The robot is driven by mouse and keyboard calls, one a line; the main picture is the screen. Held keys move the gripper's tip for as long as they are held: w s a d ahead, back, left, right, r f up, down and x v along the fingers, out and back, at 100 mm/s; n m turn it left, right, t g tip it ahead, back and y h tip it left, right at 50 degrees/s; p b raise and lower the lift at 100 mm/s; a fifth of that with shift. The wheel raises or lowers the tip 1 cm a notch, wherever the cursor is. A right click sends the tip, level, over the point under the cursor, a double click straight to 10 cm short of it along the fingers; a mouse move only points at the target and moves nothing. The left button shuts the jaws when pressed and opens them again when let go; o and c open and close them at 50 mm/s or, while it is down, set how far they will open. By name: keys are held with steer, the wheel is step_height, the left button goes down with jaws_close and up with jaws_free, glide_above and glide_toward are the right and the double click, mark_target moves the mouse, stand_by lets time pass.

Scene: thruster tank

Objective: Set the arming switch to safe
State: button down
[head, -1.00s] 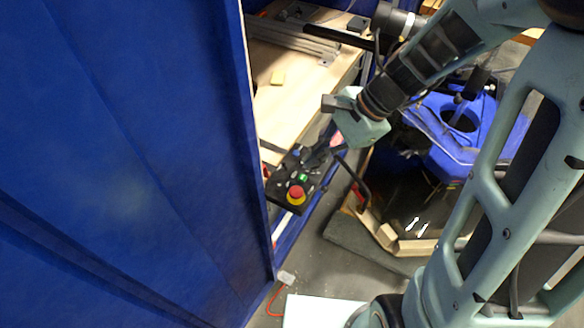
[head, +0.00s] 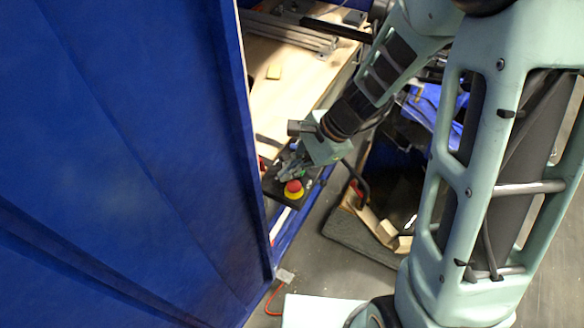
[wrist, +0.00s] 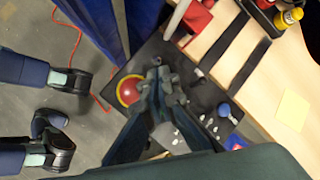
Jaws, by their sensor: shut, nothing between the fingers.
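A black control panel (head: 283,199) sits at the near end of the workbench. It carries a red emergency-stop button on a yellow collar (head: 293,187), which also shows in the wrist view (wrist: 129,90). My gripper (head: 283,172) is shut and empty, low over the panel just behind the red button. In the wrist view my fingertips (wrist: 160,75) are right of the red button and cover part of the panel. A blue knob (wrist: 224,109) and small white marks show to their right. I cannot make out the arming switch for certain; my fingers may hide it.
A tall blue partition (head: 120,150) stands close on the left. The wooden benchtop (head: 285,90) extends behind the panel, with a yellow note (wrist: 292,112) on it. A dark tank (head: 395,185) with a wooden rim stands to the right. A red cable (head: 270,298) lies on the floor.

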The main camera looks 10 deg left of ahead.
steer(key=shift+r+p, duration=0.15)
steer(key=shift+p, duration=0.3)
steer(key=shift+a+r+p, duration=0.1)
steer(key=shift+p, duration=0.3)
steer(key=shift+h, duration=0.3)
